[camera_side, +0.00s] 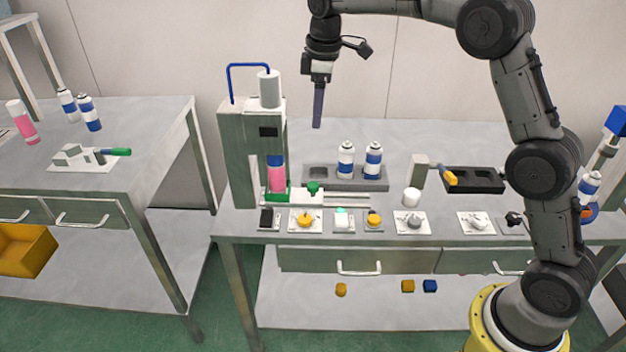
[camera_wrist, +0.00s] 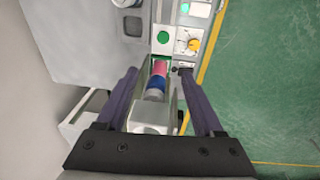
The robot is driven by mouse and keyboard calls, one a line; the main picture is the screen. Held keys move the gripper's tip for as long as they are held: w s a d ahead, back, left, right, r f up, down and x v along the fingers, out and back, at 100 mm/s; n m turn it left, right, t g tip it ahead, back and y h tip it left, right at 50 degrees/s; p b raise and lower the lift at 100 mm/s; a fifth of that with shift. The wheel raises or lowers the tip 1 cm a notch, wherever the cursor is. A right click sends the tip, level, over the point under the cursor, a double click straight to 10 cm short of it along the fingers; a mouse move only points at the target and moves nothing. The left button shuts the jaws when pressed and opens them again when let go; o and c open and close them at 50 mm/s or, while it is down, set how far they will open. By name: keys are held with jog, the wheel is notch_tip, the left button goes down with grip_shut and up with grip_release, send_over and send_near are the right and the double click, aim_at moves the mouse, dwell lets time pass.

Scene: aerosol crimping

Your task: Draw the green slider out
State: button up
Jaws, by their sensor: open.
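The green slider shows in the side view as a green base (camera_side: 277,195) under a pink can (camera_side: 277,178) with a blue top, inside the grey crimping press (camera_side: 240,150). A round green knob (camera_side: 313,187) stands just right of it by the light rails (camera_side: 325,198). In the wrist view the knob (camera_wrist: 163,37) lies beyond the pink can (camera_wrist: 159,68). My gripper (camera_side: 317,124) is open and empty, high above the bench and to the right of the press top. Its two fingers (camera_wrist: 159,74) frame the press and can in the wrist view, without touching them.
A grey holder (camera_side: 318,172) with two blue-and-white cans stands behind the knob. Several small plates with buttons and knobs (camera_side: 305,220) line the bench's front edge. A blue pipe (camera_side: 248,65) and white cylinder (camera_side: 269,88) top the press. A black tray (camera_side: 474,180) lies to the right.

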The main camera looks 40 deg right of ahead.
jog(key=g, duration=0.1)
send_near(313, 184)
notch_tip(313, 184, down, 8)
jog(key=shift+w+a+f, duration=0.1)
jog(key=shift+f, duration=0.15)
dwell(0.3)
grip_shut()
jog(key=shift+r, duration=0.1)
dwell(1.2)
